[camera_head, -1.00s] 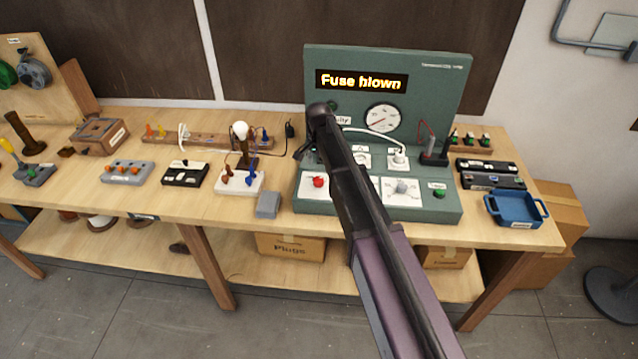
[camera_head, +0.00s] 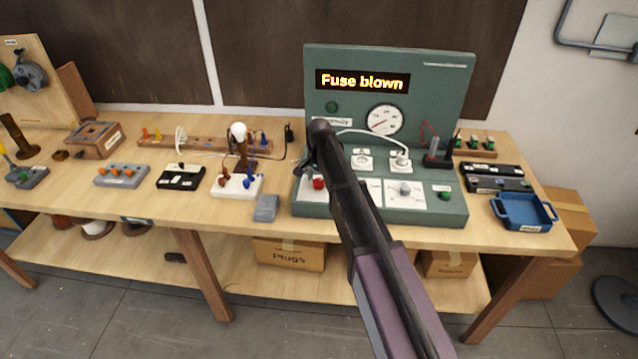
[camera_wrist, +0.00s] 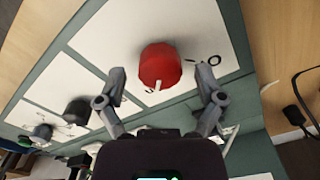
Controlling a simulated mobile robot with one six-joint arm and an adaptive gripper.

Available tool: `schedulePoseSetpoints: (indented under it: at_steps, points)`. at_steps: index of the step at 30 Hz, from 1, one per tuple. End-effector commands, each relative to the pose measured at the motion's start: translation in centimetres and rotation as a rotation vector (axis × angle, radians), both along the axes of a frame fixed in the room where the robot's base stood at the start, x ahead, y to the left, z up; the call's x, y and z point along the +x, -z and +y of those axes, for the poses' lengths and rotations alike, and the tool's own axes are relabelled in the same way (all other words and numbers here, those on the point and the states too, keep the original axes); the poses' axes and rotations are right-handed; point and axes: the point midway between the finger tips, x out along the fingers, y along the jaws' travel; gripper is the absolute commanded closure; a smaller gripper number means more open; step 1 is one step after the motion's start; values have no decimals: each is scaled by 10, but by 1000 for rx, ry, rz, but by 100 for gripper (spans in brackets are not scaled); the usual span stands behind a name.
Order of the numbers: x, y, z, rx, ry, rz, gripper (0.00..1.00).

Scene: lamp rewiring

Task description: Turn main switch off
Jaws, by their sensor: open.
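The main switch is a red knob (camera_wrist: 160,66) on a white plate of the green test panel; a pale pointer mark shows on its near side in the wrist view. In the head view the red knob (camera_head: 319,184) shows just left of my arm. My gripper (camera_wrist: 164,88) is open, with one finger on each side of the red knob and a gap to it on both sides. Whether the fingers are down at the knob's depth is hard to tell. In the head view my gripper (camera_head: 307,165) is dark and small above the panel's left part, and the arm hides part of the panel.
The green panel (camera_head: 455,207) has a lit "Fuse blown" display (camera_head: 362,81), a round gauge (camera_head: 384,120), a grey knob (camera_head: 405,188) and a green button (camera_head: 444,191). A grey block (camera_head: 266,208) lies left of the panel, a blue tray (camera_head: 523,211) right of it.

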Motion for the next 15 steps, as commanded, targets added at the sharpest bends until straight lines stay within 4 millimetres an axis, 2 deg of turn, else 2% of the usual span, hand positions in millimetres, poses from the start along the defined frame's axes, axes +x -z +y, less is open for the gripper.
schedulePoseSetpoints:
  at_steps: [9,11,15]
  points:
    - [0,0,0,0,0,0,13]
    - [0,0,0,0,0,0,28]
    - [0,0,0,0,0,0,69]
